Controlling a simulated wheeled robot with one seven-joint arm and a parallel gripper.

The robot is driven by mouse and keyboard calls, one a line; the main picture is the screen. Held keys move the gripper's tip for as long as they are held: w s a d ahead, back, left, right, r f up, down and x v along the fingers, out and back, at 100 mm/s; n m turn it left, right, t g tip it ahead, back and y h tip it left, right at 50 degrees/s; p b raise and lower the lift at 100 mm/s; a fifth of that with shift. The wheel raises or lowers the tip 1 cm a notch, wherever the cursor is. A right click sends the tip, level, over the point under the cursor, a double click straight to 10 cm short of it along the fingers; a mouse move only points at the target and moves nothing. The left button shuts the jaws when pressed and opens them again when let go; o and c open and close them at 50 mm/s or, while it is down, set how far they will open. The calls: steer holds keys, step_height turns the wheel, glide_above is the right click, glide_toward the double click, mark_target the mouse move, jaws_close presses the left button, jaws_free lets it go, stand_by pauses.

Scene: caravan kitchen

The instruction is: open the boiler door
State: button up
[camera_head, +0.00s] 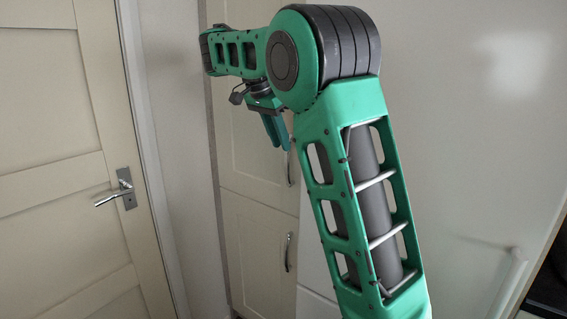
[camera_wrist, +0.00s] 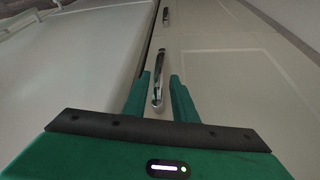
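Two cream cabinet doors stand one above the other in the head view, the upper door (camera_head: 248,150) and the lower door (camera_head: 250,235). Neither is marked, so I cannot tell which is the boiler door. Both look shut. The upper door has a slim metal handle (camera_head: 289,169), and the lower door has a similar handle (camera_head: 288,252). My gripper (camera_head: 281,146) hangs in front of the upper door, near its handle. In the wrist view my gripper (camera_wrist: 160,80) is open, and a metal handle (camera_wrist: 157,84) shows between its green fingers. I cannot tell whether they touch it.
A second handle (camera_wrist: 166,14) shows farther off in the wrist view. A panelled room door (camera_head: 60,170) with a lever handle (camera_head: 115,191) is at the left. A large pale panel (camera_head: 470,130) with a white bar handle (camera_head: 510,285) is at the right.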

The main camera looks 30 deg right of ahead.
mark_target(287, 161)
steer(key=shift+x, duration=3.9)
steer(key=shift+a, duration=0.1)
jaws_close()
steer(key=shift+w+r, duration=0.1)
